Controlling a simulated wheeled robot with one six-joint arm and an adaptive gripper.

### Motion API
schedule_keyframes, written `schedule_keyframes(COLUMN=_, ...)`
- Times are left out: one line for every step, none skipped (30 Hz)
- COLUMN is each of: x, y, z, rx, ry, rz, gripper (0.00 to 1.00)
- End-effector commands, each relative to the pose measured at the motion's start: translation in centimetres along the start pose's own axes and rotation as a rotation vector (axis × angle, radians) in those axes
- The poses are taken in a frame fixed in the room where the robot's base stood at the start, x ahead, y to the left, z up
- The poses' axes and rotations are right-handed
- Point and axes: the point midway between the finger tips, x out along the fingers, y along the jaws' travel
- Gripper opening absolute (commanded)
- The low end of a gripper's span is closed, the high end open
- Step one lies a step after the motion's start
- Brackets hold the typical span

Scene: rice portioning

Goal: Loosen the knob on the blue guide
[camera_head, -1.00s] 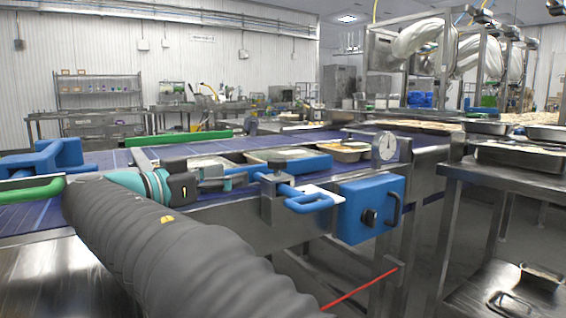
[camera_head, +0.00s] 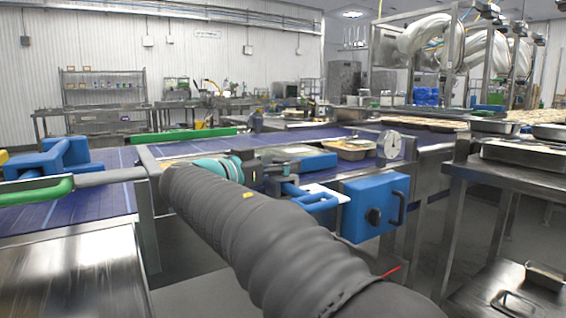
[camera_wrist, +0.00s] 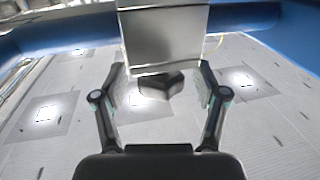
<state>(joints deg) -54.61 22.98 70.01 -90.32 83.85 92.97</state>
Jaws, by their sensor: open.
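A dark faceted knob (camera_wrist: 155,85) sits under a square steel block (camera_wrist: 165,35) in the wrist view. My gripper (camera_wrist: 160,77) is open, with one finger on each side of the knob; I cannot tell whether either touches it. A blue guide bar (camera_wrist: 255,18) crosses the top of the wrist view behind the block. In the head view my gripper (camera_head: 268,176) is at the near edge of the conveyor, beside a blue handle (camera_head: 318,201). My arm hides part of it there, and the knob is not clear in that view.
A blue box (camera_head: 360,195) with a black dial stands right of the gripper. A round gauge (camera_head: 391,144) and a food tray (camera_head: 350,150) are behind it. Another blue fixture (camera_head: 35,163) with a green bar is at left. A steel table (camera_head: 510,178) is at right.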

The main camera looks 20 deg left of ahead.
Motion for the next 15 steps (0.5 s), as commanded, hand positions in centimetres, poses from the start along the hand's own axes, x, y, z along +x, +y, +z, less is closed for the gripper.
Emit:
schedule_keyframes(x=0.31, y=0.03, z=-0.02, rx=0.000, ry=0.000, rz=0.001, gripper=0.72)
schedule_keyframes(x=0.44, y=0.03, z=-0.02, rx=0.000, ry=0.000, rz=0.001, gripper=0.72)
schedule_keyframes(x=0.56, y=0.03, z=-0.01, rx=0.000, ry=0.000, rz=0.001, gripper=0.72)
schedule_keyframes(x=0.61, y=0.04, z=-0.01, rx=0.000, ry=0.000, rz=0.001, gripper=0.72)
schedule_keyframes(x=0.65, y=0.03, z=-0.01, rx=0.000, ry=0.000, rz=0.001, gripper=0.72)
schedule_keyframes(x=0.67, y=0.03, z=0.00, rx=0.000, ry=0.000, rz=0.001, gripper=0.72)
schedule_keyframes(x=0.68, y=0.03, z=0.00, rx=0.000, ry=0.000, rz=0.001, gripper=0.72)
schedule_keyframes(x=0.67, y=0.03, z=0.00, rx=0.000, ry=0.000, rz=0.001, gripper=0.72)
schedule_keyframes(x=0.66, y=0.03, z=0.00, rx=0.000, ry=0.000, rz=0.001, gripper=0.72)
schedule_keyframes(x=0.66, y=0.03, z=0.00, rx=0.000, ry=0.000, rz=0.001, gripper=0.72)
schedule_keyframes(x=0.66, y=0.03, z=-0.01, rx=0.000, ry=0.000, rz=0.001, gripper=0.72)
schedule_keyframes(x=0.66, y=0.03, z=-0.01, rx=0.000, ry=0.000, rz=0.001, gripper=0.67)
schedule_keyframes(x=0.65, y=0.03, z=-0.01, rx=0.001, ry=0.000, rz=0.001, gripper=0.60)
schedule_keyframes(x=0.65, y=0.03, z=-0.01, rx=0.001, ry=0.000, rz=0.001, gripper=0.52)
schedule_keyframes(x=0.65, y=0.04, z=-0.01, rx=0.000, ry=0.000, rz=0.001, gripper=0.42)
